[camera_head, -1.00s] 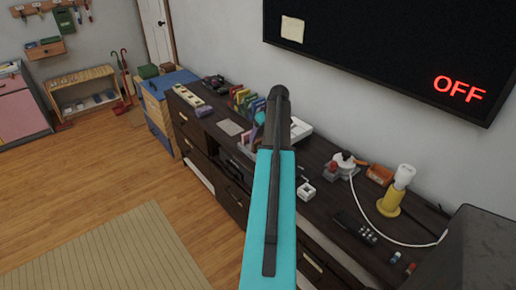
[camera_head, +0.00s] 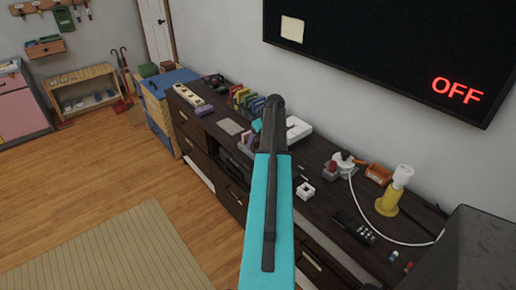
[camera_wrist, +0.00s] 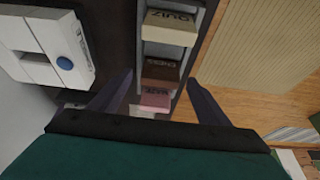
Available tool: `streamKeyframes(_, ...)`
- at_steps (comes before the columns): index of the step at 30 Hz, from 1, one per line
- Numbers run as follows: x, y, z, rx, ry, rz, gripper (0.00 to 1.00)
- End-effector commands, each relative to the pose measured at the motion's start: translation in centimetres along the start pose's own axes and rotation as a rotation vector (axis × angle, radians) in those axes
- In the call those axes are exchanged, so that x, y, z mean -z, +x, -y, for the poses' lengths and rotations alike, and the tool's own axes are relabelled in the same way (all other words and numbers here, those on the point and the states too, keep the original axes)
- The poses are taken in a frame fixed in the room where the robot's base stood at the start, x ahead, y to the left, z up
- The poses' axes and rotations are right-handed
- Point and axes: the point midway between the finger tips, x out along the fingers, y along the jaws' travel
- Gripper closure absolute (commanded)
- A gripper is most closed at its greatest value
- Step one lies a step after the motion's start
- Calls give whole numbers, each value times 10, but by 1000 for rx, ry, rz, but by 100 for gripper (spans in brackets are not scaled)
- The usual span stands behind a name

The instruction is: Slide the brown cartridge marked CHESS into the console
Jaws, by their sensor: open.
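In the wrist view, the brown cartridge marked CHESS (camera_wrist: 160,69) sits in a grey rack between a cream cartridge marked QUIZ (camera_wrist: 170,28) and a pink cartridge (camera_wrist: 154,101). My gripper (camera_wrist: 160,78) is open and empty, with its two dark fingers on either side of the rack near the brown and pink cartridges. I cannot tell how far the fingertips are from the brown one. The white console (camera_wrist: 35,35) with a blue round button lies left of the rack. It shows partly behind my arm in the head view (camera_head: 298,128).
In the head view, several coloured cases (camera_head: 247,99) stand behind the rack area on the dark cabinet.

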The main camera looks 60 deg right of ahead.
Motion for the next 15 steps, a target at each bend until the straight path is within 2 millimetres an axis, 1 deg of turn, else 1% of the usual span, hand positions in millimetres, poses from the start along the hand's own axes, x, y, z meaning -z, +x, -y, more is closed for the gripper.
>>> streamKeyframes(2,0,0,0,0,0,0,30)
streamKeyframes(5,0,0,0,0,0,0,45)
streamKeyframes(6,0,0,0,0,0,0,52)
streamKeyframes(8,0,0,0,0,0,0,62)
streamKeyframes(12,0,0,0,0,0,0,85)
streamKeyframes(15,0,0,0,0,0,0,85)
